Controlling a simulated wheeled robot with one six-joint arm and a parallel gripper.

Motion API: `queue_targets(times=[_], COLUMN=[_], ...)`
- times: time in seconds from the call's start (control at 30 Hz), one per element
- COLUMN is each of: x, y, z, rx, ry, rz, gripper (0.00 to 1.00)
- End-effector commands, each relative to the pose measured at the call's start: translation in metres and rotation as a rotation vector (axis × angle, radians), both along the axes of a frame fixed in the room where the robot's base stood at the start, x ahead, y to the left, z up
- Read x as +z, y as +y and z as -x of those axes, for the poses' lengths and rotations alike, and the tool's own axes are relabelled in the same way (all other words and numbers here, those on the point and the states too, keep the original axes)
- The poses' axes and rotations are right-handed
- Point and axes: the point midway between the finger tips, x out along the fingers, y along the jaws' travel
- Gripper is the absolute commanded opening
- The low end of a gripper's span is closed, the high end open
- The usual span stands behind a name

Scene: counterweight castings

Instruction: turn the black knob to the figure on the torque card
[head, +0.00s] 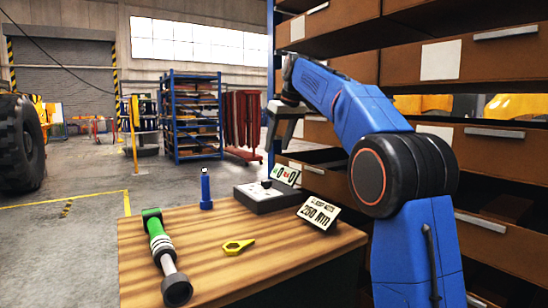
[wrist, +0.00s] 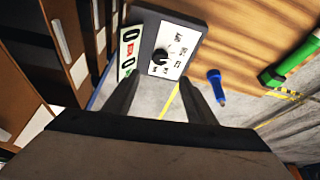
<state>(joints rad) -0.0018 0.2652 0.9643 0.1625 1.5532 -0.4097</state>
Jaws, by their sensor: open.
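The black knob (wrist: 160,57) sits on a white dial plate inside a grey control box (wrist: 190,22). The plate's figures are too small to read, and I cannot tell where the knob points. In the head view the box (head: 247,197) stands at the table's back edge. The torque card (head: 319,216) leans at the table's right and reads 250 Nm under a smaller line. My gripper (wrist: 160,90) is open and empty, its fingers short of the box in the wrist view. In the head view my gripper (head: 282,135) hangs above the box, apart from it.
A sign with green and red marks (head: 286,175) stands beside the box. Brown drawers (head: 485,145) rise close at right.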

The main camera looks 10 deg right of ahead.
Motion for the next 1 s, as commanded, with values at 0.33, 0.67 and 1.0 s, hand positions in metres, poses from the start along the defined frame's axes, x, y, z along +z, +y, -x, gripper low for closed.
queue_targets(times=[0.33, 0.67, 1.0], x=[0.026, 0.026, 0.015], y=[-0.005, -0.005, -0.009], z=[0.01, 0.011, 0.072], rx=[0.0, -0.001, -0.068], ry=[0.001, 0.0, 0.001], rz=[0.0, 0.0, -0.003], gripper=[0.51, 0.51, 0.51])
